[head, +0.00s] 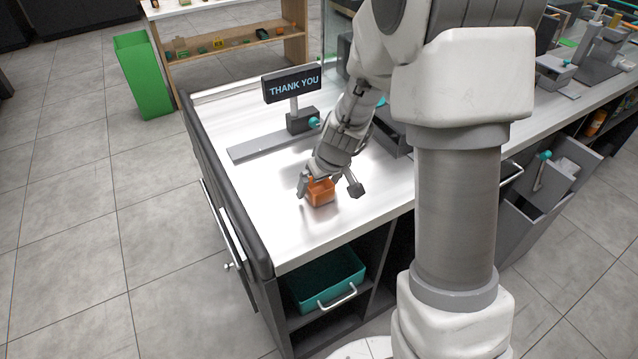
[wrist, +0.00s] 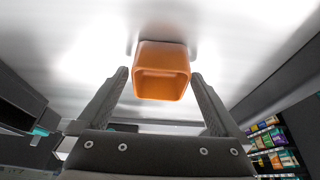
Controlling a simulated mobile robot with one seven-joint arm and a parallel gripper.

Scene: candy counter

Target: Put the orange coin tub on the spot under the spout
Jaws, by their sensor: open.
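The orange coin tub (head: 320,192) stands on the white counter top (head: 352,213), near the front edge at the counter's left end. My gripper (head: 330,188) is down at the tub, with one finger to each side of it. In the wrist view the tub (wrist: 162,72) shows just past and between the fingertips of my gripper (wrist: 160,78). The fingers are spread wider than the tub, with a gap on each side. I cannot pick out the spout or the spot under it for certain.
A THANK YOU sign (head: 292,84) stands behind the tub on the counter. A dark raised border (head: 228,190) runs along the counter's left side. A teal bin (head: 326,281) sits in the shelf below. Bare counter lies left of the tub.

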